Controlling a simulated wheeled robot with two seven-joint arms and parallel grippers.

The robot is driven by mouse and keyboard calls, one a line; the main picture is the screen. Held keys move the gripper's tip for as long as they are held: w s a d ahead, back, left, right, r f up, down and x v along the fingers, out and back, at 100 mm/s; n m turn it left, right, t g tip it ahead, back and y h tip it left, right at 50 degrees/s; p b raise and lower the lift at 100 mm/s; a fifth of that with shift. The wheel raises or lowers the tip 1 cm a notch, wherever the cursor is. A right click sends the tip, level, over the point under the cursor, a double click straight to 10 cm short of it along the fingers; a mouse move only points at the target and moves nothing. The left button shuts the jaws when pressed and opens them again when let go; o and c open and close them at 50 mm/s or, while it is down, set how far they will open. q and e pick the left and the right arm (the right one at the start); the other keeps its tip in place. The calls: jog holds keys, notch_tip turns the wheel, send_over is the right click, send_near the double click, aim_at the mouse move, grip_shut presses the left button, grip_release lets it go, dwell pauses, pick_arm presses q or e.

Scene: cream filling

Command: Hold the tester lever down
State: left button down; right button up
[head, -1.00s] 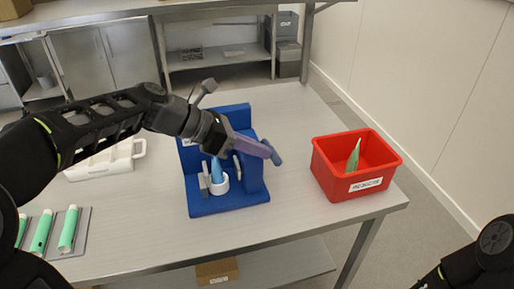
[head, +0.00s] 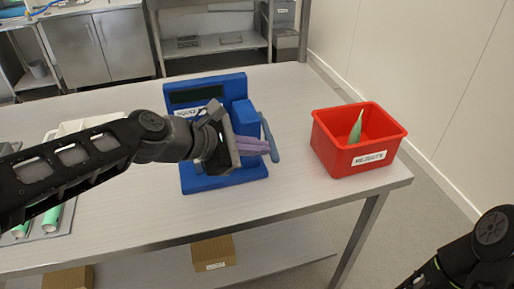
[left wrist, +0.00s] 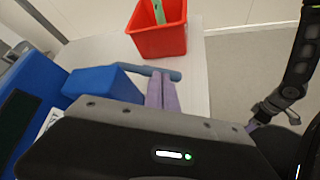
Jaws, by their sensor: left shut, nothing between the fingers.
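The blue tester (head: 199,90) stands on the metal table, with a dark display panel on its back. Its blue-grey lever (head: 269,137) is on the right side; it also shows in the left wrist view (left wrist: 138,70). My left gripper (head: 266,146) is shut and empty, its purple fingers pointing right across the tester. The fingertips overlap the lever in both views; whether they press on it I cannot tell. My left gripper and wrist hide the front of the tester, including its cup.
A red bin (head: 336,158) with a green tube (head: 356,128) in it stands to the right of the tester. At the left, green tubes (head: 52,219) lie on a grey tray, partly behind my arm. A white container (head: 85,124) is behind my arm. The table's front right is clear.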

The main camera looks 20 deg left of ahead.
pick_arm(q)
jog(key=shift+m+t+y, duration=0.3)
jog(key=shift+m+t, duration=0.5)
jog(key=shift+t, duration=0.1)
notch_tip(320, 180, down, 4)
jog(key=b, duration=0.5)
jog(key=shift+w+a, duration=0.1)
jog(key=shift+r, duration=0.45)
pick_arm(e)
notch_tip(320, 180, down, 7)
jog(key=shift+r, duration=0.2)
